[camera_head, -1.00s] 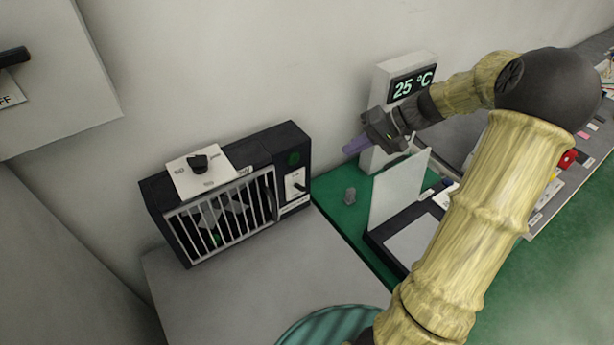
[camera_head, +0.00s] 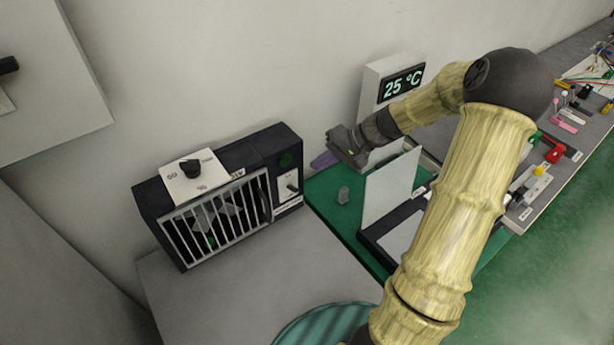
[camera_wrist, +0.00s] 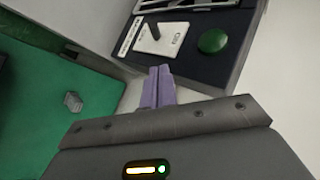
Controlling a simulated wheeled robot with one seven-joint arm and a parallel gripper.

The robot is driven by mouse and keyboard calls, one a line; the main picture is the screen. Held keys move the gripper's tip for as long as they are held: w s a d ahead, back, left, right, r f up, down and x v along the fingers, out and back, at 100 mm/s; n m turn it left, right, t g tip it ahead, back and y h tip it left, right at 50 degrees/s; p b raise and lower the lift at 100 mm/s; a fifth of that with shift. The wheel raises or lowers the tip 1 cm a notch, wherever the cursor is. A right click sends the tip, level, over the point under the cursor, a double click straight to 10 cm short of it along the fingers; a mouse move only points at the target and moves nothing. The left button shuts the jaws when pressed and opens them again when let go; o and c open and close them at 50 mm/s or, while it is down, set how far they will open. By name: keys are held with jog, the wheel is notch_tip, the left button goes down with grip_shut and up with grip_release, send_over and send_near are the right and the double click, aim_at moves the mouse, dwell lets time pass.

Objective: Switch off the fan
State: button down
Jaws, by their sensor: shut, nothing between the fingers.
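The fan (camera_head: 217,195) is a dark box with a white front grille, standing on the grey surface at left centre. A black knob (camera_head: 190,168) on a white plate sits on its top. A small toggle switch (camera_head: 291,187) on a white plate is at the right end of its front, below a green round button (camera_head: 285,160). In the wrist view the switch (camera_wrist: 155,32) and the green button (camera_wrist: 212,41) show beyond the fingers. My gripper (camera_head: 322,160) is to the right of the fan, apart from it. Its purple fingers (camera_wrist: 157,87) are shut and empty.
A thermostat-like box (camera_head: 393,85) reading 25 °C stands behind my arm. An upright white panel (camera_head: 388,190) and a small grey knob (camera_head: 343,194) are on the green board (camera_head: 330,205) to the right. A bench with several small parts is at far right.

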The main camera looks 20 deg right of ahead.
aim_at(292, 189)
jog(key=a+f, duration=0.2)
jog(key=a+f+p, duration=0.1)
jog(key=a, duration=0.1)
jog(key=shift+s, duration=0.25)
jog(key=shift+s+a+f+b, duration=0.2)
jog(key=shift+s+f+b, duration=0.15)
jog(key=shift+s, duration=0.05)
jog(key=shift+b, duration=0.3)
